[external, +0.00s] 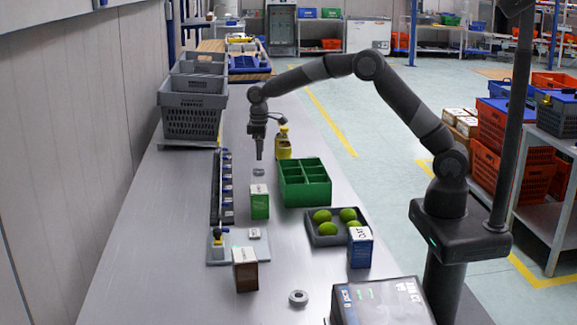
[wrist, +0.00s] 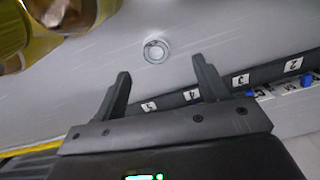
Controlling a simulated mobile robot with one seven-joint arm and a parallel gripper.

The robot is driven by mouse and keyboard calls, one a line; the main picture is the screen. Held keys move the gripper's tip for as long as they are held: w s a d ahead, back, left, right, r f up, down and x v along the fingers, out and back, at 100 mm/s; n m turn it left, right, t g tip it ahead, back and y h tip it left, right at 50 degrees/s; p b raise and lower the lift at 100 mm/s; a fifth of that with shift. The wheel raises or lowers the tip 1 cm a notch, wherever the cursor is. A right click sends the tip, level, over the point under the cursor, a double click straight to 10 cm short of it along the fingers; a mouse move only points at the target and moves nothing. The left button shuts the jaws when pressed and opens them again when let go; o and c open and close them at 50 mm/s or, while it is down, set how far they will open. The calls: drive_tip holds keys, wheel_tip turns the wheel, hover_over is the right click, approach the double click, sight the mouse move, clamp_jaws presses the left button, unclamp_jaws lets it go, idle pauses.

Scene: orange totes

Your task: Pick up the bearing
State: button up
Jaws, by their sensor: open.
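A small silvery ring, the bearing (wrist: 156,50), lies flat on the grey bench in the wrist view, just beyond my fingertips. In the external view it seems to be the small grey piece (external: 259,172) on the bench below my gripper (external: 258,154). My gripper points down above the bench. In the wrist view my gripper (wrist: 162,85) has its two dark fingers wide apart with nothing between them. The bearing is not touched by either finger. A second ring-shaped grey part (external: 298,298) lies at the near end of the bench.
A yellow bottle (external: 284,145) and a green divided tote (external: 304,183) stand to the right. A numbered rail (external: 222,190) lies left, and a green-and-white box (external: 259,203) stands nearer. Grey crates (external: 192,110) stand at the back left.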

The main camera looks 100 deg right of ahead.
sight(259, 170)
wheel_tip(259, 170, down, 2)
drive_tip(key=shift+f, duration=0.2)
drive_tip(key=f, duration=0.3)
drive_tip(key=d+f, duration=0.1)
drive_tip(key=f, duration=0.1)
drive_tip(key=shift+w, duration=0.25)
drive_tip(key=shift+c, duration=0.2)
drive_tip(key=c, duration=1.1)
